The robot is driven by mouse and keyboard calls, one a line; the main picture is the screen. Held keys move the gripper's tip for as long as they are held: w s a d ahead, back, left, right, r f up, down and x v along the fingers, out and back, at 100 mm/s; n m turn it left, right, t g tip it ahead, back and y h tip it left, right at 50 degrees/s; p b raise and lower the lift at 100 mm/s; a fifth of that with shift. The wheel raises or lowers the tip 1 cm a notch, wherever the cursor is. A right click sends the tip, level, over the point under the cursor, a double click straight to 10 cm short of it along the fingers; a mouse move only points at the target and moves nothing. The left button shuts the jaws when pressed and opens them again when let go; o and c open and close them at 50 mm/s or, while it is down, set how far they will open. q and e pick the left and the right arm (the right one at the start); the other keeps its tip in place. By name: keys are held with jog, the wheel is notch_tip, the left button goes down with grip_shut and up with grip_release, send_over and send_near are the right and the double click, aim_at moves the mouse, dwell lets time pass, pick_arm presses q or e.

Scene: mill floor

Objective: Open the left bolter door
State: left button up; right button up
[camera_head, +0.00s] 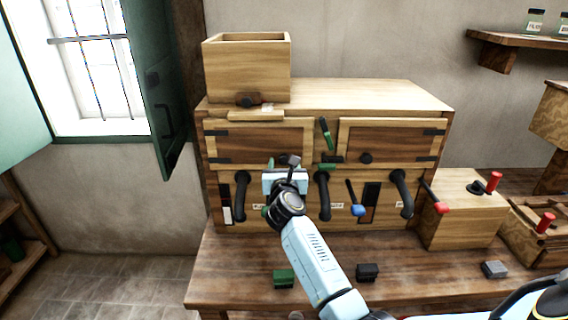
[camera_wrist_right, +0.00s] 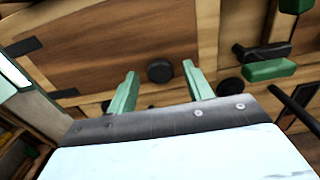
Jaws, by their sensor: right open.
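The bolter is a wooden cabinet (camera_head: 380,98) on a bench. Its left door (camera_head: 255,138) is a wooden panel with black hinge straps at its left edge. It looks closed. My right gripper (camera_head: 282,167) is in front of the door's lower right part, its fingers pointing at it. In the right wrist view the green fingers are open, with the door's round black knob (camera_wrist_right: 160,71) in the gap between them. I see no finger touching the knob, and cannot tell how deep they reach. My left gripper is out of view.
The right door (camera_head: 385,138) beside it looks closed. A green-handled lever (camera_head: 326,134) stands between the doors. Black curved handles (camera_head: 402,193) line the lower front. Small blocks, one green (camera_head: 284,278), lie on the bench (camera_head: 225,270). An open wooden box (camera_head: 246,70) stands on top.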

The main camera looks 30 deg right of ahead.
jog(key=shift+x, duration=0.85)
grip_shut()
